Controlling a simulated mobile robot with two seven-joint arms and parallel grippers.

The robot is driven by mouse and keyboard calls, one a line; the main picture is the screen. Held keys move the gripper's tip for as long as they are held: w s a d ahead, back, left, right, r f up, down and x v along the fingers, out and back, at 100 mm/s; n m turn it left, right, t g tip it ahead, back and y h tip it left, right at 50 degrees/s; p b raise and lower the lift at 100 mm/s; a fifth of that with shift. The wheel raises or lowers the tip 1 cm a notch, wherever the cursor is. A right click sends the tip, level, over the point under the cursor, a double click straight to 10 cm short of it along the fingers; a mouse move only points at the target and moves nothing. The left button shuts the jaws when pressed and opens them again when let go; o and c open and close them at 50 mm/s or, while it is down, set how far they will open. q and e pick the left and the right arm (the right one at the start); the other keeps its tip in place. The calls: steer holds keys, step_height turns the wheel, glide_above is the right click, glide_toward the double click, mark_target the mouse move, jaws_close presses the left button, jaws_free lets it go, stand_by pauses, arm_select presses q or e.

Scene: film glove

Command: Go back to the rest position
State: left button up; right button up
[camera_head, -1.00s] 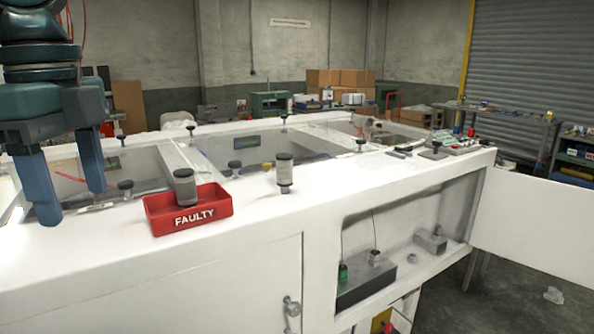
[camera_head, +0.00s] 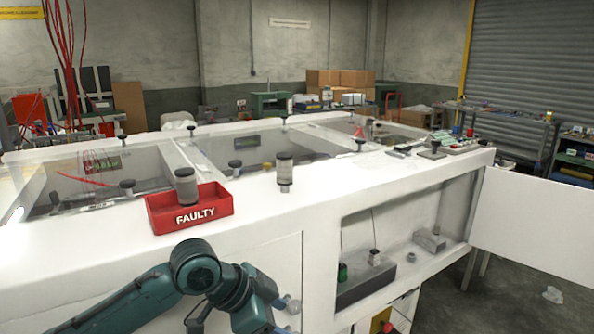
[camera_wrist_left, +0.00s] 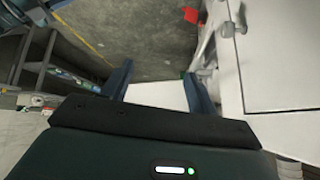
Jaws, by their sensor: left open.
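My left arm (camera_head: 205,283) is low in front of the white workbench cabinet in the head view; its fingertips do not show there. In the left wrist view my left gripper (camera_wrist_left: 158,88) is open, with nothing held between its fingers. Grey floor and a white panel show beyond them. A red tray marked FAULTY (camera_head: 191,221) sits on the bench top, with a dark-capped grey cylinder (camera_head: 186,188) standing in it. A similar cylinder (camera_head: 285,170) stands on the bench to the right of the tray. My right gripper is out of view.
The white bench (camera_head: 260,209) has recessed bays behind its front rim. An open front compartment holds a grey block (camera_head: 366,287). A white door (camera_head: 535,228) stands open at right. A white cabinet front (camera_wrist_left: 275,60) is close on the right in the wrist view.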

arm_select(q)
steer(key=s+a+f+n+t+h, duration=0.1)
steer(key=s+f+n+t, duration=0.25)
steer(key=f, duration=0.45)
steer(key=s+f+n+t, duration=0.2)
steer(key=f+n, duration=0.3)
steer(key=f, duration=0.3)
steer(key=s+a+f+n+t+y, duration=0.1)
steer(key=s+a+f+n+y, duration=0.3)
steer(key=s+a+f, duration=0.6)
steer(key=s+a+y, duration=0.1)
steer(key=s, duration=0.2)
steer(key=shift+s+a+f, duration=0.25)
steer(key=shift+s+a, duration=0.05)
steer(key=shift+s, duration=0.1)
